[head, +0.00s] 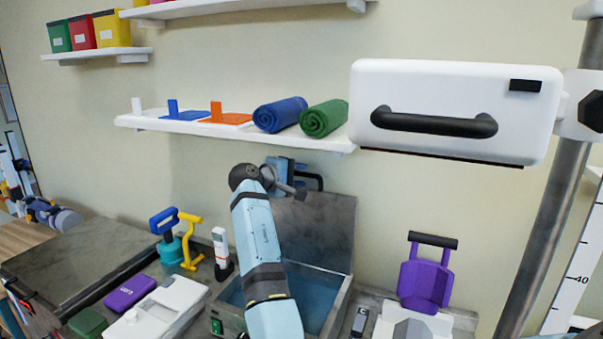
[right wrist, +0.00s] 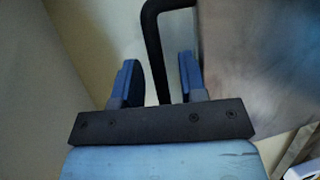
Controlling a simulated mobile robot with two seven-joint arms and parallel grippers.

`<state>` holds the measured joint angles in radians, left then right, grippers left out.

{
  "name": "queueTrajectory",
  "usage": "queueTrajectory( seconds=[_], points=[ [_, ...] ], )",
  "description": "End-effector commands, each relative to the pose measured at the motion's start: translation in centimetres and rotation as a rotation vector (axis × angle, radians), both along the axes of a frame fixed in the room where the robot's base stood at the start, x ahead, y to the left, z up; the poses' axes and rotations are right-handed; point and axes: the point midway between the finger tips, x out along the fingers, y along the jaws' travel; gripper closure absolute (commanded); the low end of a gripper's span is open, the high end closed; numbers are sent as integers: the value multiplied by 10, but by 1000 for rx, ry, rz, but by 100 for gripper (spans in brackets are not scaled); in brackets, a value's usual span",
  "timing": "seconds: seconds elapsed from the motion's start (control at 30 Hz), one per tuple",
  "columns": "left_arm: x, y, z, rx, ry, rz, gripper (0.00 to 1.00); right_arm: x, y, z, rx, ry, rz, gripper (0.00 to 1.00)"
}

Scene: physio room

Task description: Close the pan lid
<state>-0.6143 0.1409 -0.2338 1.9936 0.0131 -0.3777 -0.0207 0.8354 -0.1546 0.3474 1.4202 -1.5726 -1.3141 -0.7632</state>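The pan is a grey metal box (head: 342,302) with blue water inside, in the lower middle of the head view. Its lid (head: 318,228) stands open, upright at the back edge; it also shows in the right wrist view (right wrist: 262,60). The lid's black handle (head: 316,180) is at the lid's top. My right gripper (head: 290,176) is at the handle. In the right wrist view, the handle bar (right wrist: 153,50) passes between the two blue fingers (right wrist: 158,63), with gaps on both sides. My right arm hides part of the pan. My left gripper is not in view.
A white box with a black handle (head: 455,110) hangs at the upper right. A shelf (head: 235,130) with rolled mats is above the lid. A white bottle (head: 221,250) and blue and yellow handled tools stand left of the pan; a purple chair-shaped item (head: 425,285) stands right.

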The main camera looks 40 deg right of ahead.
Motion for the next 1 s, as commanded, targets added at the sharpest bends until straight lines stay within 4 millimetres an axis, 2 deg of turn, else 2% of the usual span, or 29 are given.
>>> queueTrajectory(
  seconds=[0.17, 0.43, 0.47, 0.6, 0.63, 0.87, 1.0],
  points=[
    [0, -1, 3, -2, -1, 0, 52, 1, -12, -2, 1, -1, 1, 61],
    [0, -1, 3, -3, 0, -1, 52, 1, -13, -3, 1, -1, 1, 61],
    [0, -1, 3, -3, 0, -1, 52, 1, -13, -3, 1, -1, 1, 64],
    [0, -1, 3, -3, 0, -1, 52, 1, -13, -3, 0, -1, 1, 96],
    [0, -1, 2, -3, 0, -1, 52, 1, -13, -3, 0, -1, 1, 100],
    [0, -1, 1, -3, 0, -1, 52, 1, -12, -3, -3, -2, 1, 100],
    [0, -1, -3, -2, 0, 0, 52, -3, -5, -5, -29, -16, 1, 100]
  ],
)
